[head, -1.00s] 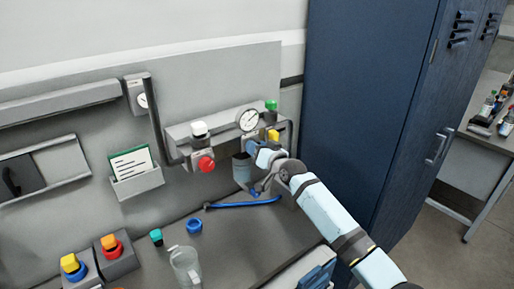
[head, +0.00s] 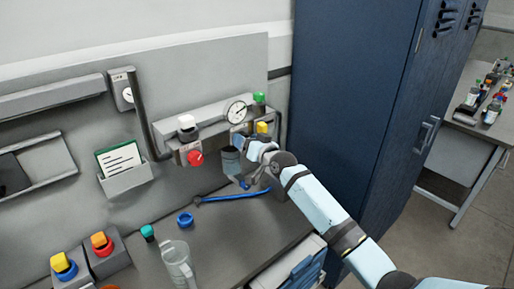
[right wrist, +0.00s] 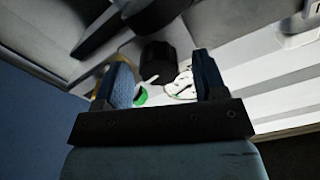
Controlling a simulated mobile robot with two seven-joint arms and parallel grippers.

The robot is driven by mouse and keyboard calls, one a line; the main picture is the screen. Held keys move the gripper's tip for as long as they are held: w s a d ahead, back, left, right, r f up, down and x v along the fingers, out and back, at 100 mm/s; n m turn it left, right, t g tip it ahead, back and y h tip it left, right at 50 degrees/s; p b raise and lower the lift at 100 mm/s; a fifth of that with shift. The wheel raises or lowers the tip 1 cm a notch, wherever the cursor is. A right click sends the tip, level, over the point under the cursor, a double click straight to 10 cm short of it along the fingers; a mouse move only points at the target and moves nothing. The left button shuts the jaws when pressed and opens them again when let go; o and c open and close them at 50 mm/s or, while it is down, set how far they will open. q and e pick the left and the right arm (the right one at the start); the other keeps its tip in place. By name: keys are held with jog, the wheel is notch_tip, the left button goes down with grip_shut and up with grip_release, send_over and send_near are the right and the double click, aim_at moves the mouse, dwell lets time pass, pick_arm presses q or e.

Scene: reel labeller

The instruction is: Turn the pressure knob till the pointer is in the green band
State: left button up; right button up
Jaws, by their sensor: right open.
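The pressure gauge (head: 236,111) is a round white dial on the grey wall unit. Its pointer is too small to read against any green band. It also shows in the right wrist view (right wrist: 183,86), partly hidden by a finger. A black knob with a white mark (right wrist: 158,60) lies between and beyond my right fingertips in the right wrist view. In the head view my gripper hides it. My right gripper (head: 247,145) is open just below the gauge, and its two blue fingers (right wrist: 163,80) stand apart. I cannot tell whether they touch the knob. My left gripper is out of view.
A red knob (head: 195,157), a yellow cap (head: 262,128) and a green cap (head: 259,98) are close by on the unit. A blue locker (head: 345,110) stands to the right.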

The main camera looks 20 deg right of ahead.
jog(key=b+v, duration=0.2)
jog(key=v, duration=1.1)
jog(key=shift+s, duration=0.1)
jog(key=s+a+f+n+g+h, duration=0.1)
jog(key=s+a+f+g, duration=0.15)
jog(key=s+f, duration=0.9)
jog(key=s+a+f+n+g+h, duration=0.1)
jog(key=s+a+f+g, duration=0.15)
jog(key=s+f, duration=0.9)
jog(key=s+a+f+n+g+h, duration=0.1)
jog(key=s+a+f, duration=0.1)
jog(key=s+f, duration=0.6)
jog(key=s, duration=0.3)
jog(key=shift+a+n, duration=0.3)
jog(key=shift+a, duration=0.05)
jog(key=shift+f, duration=0.15)
dwell(1.9)
